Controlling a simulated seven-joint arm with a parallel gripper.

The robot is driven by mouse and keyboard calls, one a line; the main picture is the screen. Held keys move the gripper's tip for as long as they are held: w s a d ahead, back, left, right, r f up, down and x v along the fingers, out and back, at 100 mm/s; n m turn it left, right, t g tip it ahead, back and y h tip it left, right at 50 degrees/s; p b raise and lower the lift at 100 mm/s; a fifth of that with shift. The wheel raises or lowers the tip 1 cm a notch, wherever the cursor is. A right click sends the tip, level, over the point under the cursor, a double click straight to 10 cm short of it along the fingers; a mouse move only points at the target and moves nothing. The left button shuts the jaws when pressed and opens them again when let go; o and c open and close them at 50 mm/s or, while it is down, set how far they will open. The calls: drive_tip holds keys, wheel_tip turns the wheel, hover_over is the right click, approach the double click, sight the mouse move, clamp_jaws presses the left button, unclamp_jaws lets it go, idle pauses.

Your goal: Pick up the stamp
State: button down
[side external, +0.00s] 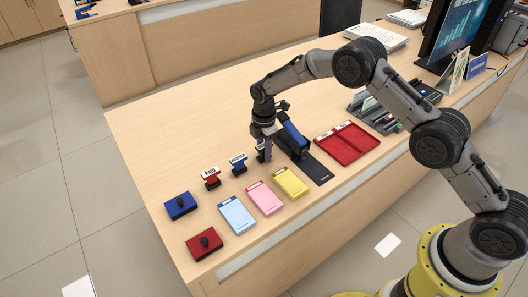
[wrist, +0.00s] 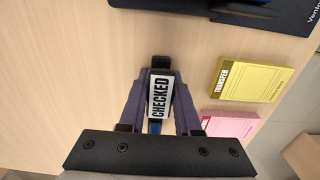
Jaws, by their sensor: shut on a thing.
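The stamp labelled CHECKED (wrist: 160,97) is between my gripper's two fingers in the wrist view, with its black and white label facing the camera. My gripper (side external: 264,148) is shut on it; in the side view it points down at the counter and mostly hides this stamp (side external: 260,157). I cannot tell whether the stamp touches the counter. A red stamp labelled PAID (side external: 211,178) and a blue stamp (side external: 239,165) stand upright in a row to the left.
A black stapler-like device with a blue part (side external: 292,135) stands close right of my gripper. Blue, pink and yellow pads (side external: 290,182) lie in front. A red tray (side external: 347,143) is farther right. Blue (side external: 180,205) and red (side external: 205,244) boxes with black knobs are at left.

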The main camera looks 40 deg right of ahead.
drive_tip(key=shift+r, duration=0.15)
drive_tip(key=shift+r, duration=0.55)
wheel_tip(320, 180, up, 2)
drive_tip(key=shift+s+r, duration=0.1)
drive_tip(key=shift+r, duration=0.05)
drive_tip(key=s+d+r, duration=0.2)
drive_tip(key=s+r, duration=0.7)
drive_tip(key=s, duration=0.4)
drive_tip(key=shift+s+r, duration=0.15)
drive_tip(key=shift+s, duration=0.2)
drive_tip(key=shift+d, duration=0.1)
